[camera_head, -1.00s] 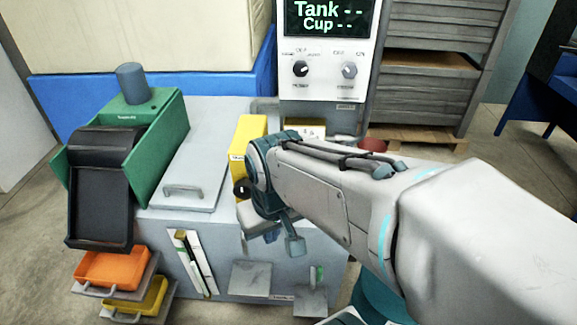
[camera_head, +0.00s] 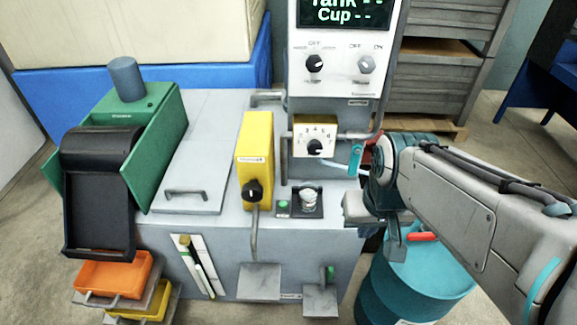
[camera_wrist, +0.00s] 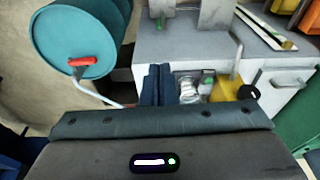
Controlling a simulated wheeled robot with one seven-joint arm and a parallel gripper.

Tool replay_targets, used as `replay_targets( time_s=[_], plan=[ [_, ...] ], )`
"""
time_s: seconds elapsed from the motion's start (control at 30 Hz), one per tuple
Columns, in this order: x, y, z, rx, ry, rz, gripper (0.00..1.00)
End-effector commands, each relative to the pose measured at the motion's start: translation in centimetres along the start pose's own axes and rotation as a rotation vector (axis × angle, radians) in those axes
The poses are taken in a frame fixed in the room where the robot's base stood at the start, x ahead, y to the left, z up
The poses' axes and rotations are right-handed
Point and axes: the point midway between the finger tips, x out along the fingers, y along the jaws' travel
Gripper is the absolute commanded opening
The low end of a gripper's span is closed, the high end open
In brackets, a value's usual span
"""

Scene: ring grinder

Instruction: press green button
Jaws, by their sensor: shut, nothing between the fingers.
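The green button (camera_head: 284,204) is a small round cap on a dark plate on top of the grey machine (camera_head: 222,130). It sits just left of a silver knob (camera_head: 309,197). In the wrist view a small green spot (camera_wrist: 208,79) beside the silver knob (camera_wrist: 188,92) looks like the same button. My gripper shows best in the wrist view (camera_wrist: 155,85), where its dark fingers are together and empty. In the head view my wrist is right of the button, over the machine's right edge, and the fingertips are mostly hidden. The gripper is apart from the button.
A yellow box (camera_head: 255,150) with a black knob stands left of the button. A yellow dial unit (camera_head: 315,142) and a white control panel (camera_head: 340,65) rise behind it. A blue barrel (camera_head: 415,280) with a red handle stands below my arm at right.

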Motion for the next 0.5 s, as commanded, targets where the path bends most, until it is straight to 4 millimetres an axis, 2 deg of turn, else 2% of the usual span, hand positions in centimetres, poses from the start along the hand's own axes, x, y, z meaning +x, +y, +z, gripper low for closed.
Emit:
replay_targets(
  time_s=[0.17,0.27,0.37,0.5],
  plan=[
    [0.1,0.1,-0.6,0.024,0.005,0.009,0.00],
    [0.5,-0.1,-2.3,0.102,0.025,0.029,0.00],
    [1.4,-0.1,-5.1,0.230,0.066,0.051,0.00],
    [3.6,-0.6,-9.8,0.448,0.144,0.042,0.00]
  ],
)
